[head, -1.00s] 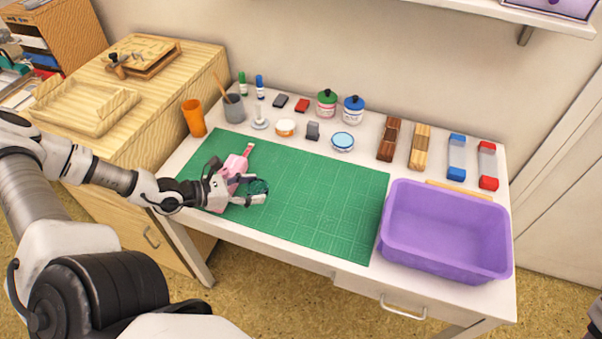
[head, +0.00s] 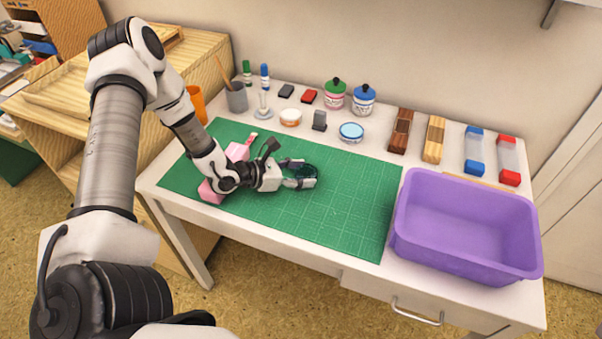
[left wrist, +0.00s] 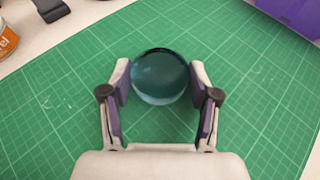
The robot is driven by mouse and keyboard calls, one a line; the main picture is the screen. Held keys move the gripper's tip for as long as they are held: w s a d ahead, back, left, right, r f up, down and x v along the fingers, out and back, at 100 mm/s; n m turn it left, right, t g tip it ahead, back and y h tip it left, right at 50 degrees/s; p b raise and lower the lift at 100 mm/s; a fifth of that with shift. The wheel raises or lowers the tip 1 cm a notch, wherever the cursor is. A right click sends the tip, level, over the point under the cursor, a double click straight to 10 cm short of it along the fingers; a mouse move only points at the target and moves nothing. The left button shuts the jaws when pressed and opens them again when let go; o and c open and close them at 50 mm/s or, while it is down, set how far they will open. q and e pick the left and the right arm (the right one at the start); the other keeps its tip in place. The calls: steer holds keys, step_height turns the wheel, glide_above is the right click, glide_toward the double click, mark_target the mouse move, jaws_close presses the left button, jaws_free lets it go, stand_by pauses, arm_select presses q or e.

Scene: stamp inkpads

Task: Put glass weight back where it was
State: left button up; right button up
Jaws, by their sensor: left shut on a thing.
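The glass weight (left wrist: 160,78) is a clear, dark-tinted round piece. My left gripper (left wrist: 160,85) is shut on it, with one finger on each side. In the head view the weight (head: 303,170) shows between the fingers of my left gripper (head: 301,176), low over the green cutting mat (head: 330,222). I cannot tell whether it touches the mat. A pink object (head: 237,152) lies on the mat's left part, partly hidden behind my left arm. My right gripper is not in view.
A purple bin (head: 465,262) stands at the right. The mat's middle and right are clear.

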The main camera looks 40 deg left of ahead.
arm_select(q)
steer(key=shift+f, duration=0.15)
steer(key=o, duration=1.4)
